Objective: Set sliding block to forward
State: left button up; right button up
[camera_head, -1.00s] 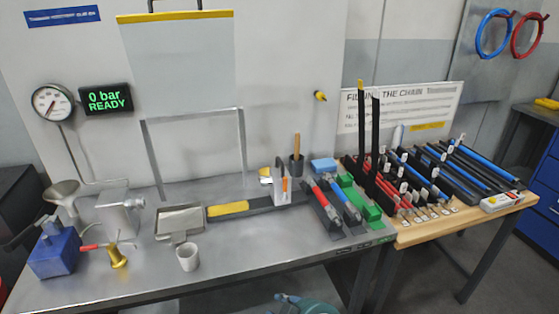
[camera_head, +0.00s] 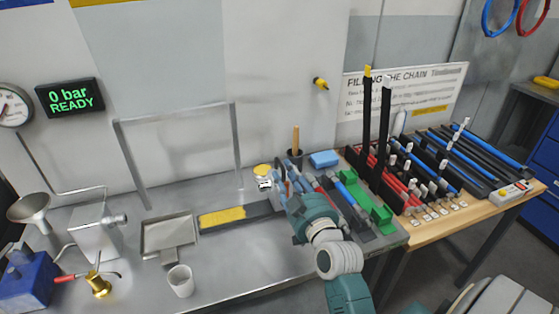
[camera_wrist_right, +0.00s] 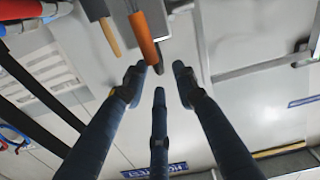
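The sliding block (camera_wrist_right: 122,22) is a grey upright piece with an orange handle (camera_wrist_right: 142,36). In the head view it is mostly hidden behind my right gripper (camera_head: 284,184), at the right end of the dark rail with a yellow strip (camera_head: 222,217). In the right wrist view, my right gripper's (camera_wrist_right: 158,80) three blue-grey fingers are spread open and empty. The handle's tip shows between and just beyond the fingertips; I cannot tell if they touch. My left gripper is in neither view.
A brown-handled tool stands in a dark cup (camera_head: 295,158) behind the block. A blue block (camera_head: 324,159) and green holders (camera_head: 372,205) are to the right. A metal tray (camera_head: 170,236) and white cup (camera_head: 180,281) stand left. The bench front between cup and arm is clear.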

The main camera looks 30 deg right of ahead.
aim_at(284, 170)
jog(key=x, duration=0.3)
jog(key=shift+w, duration=0.35)
jog(key=shift+p+x, duration=0.4)
jog(key=shift+x, duration=0.55)
jog(key=shift+d+f, duration=0.1)
jog(key=shift+f, duration=0.05)
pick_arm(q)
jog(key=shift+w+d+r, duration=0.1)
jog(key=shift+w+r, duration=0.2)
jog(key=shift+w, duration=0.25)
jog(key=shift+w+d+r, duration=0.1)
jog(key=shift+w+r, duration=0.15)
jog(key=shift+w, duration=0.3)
pick_arm(e)
grip_shut()
